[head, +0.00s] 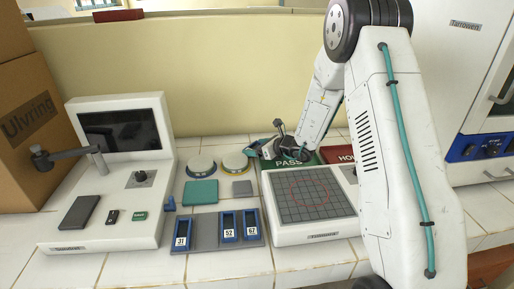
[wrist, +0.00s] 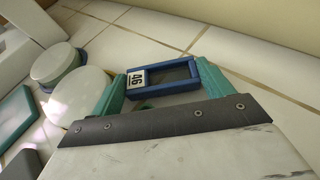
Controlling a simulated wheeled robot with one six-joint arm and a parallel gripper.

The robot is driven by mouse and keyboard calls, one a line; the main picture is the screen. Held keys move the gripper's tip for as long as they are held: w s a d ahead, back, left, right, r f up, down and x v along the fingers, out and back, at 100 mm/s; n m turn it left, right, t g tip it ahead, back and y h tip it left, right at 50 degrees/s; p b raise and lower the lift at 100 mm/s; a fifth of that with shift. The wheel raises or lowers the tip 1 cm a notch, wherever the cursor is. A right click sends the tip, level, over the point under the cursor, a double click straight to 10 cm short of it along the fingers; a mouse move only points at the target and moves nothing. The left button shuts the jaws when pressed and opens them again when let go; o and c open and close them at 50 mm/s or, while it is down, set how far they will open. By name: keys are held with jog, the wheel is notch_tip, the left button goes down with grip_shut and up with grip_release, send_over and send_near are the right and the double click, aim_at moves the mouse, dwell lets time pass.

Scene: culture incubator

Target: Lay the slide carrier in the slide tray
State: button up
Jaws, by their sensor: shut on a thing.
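My gripper (wrist: 163,86) is shut on a blue slide carrier (wrist: 165,90), a small rectangular frame with a dark middle and a white label "46". The carrier sits between the two teal fingers in the wrist view. In the head view my gripper (head: 268,150) is at the back, by the green PASS mat (head: 289,163), and the carrier is small and partly hidden there. The grey slide tray (head: 206,232) is at the front centre-left. It bears blue carriers labelled 31 (head: 181,233), 52 (head: 229,226) and 67 (head: 251,224), with a bare gap between 31 and 52.
A white device with a gridded plate (head: 312,195) stands right of the tray. Two round lidded dishes (head: 201,166), a teal block (head: 201,192) and a grey block (head: 242,188) lie behind the tray. A white monitor station (head: 110,215) stands left. Tiles in front are clear.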

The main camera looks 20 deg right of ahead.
jog(key=shift+f, duration=0.25)
